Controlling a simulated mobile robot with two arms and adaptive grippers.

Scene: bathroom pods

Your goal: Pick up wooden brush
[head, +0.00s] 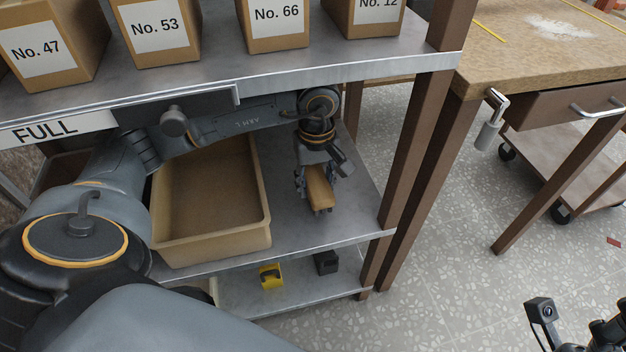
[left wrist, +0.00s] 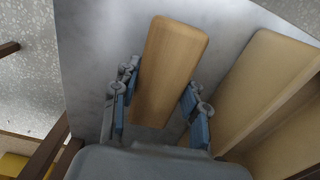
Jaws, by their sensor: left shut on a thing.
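The wooden brush (head: 320,187) is a light brown wooden block with rounded corners, over the grey middle shelf. It also shows in the left wrist view (left wrist: 170,72), lying lengthwise between the fingers. My left gripper (head: 316,200) reaches down over the shelf and is shut on the brush, with one finger on each side of it. Whether the brush touches the shelf is hard to tell. Part of my right gripper (head: 600,335) shows at the bottom right corner, far from the brush; its fingers are not clear.
A tan open bin (head: 262,205) stands just left of the brush and looks empty. The upper shelf (head: 345,70), with several numbered boxes, is above my left arm. A brown post (head: 408,150) stands to the right. Yellow (head: 271,275) and black (head: 326,262) items sit below.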

